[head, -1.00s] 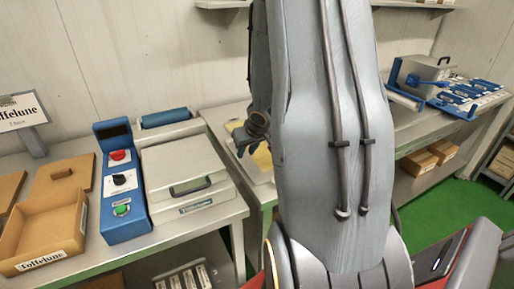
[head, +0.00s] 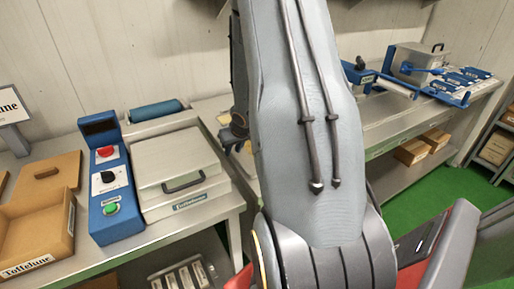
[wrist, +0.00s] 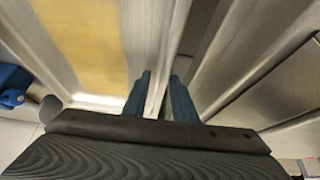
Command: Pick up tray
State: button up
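The tray (wrist: 168,60) is pale metal with a yellow slab (wrist: 90,40) in it, on the left of the wrist view. My gripper (wrist: 160,85) has its two dark blue fingers close together, one on each side of the tray's raised rim. They appear shut on it, with little gap. In the head view the gripper (head: 237,125) is small and dark, partly behind my arm, above the tray's visible left part (head: 214,112). My arm hides most of the tray. I cannot tell whether the tray is clear of the table.
A blue control box (head: 108,185), a grey lidded machine (head: 178,165) and a brown box (head: 38,232) stand on the left table. The right bench (head: 395,115) holds a blue-and-grey machine (head: 415,62). Green floor (head: 405,205) lies to the right.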

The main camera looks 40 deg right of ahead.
grip_shut()
dwell(1.4)
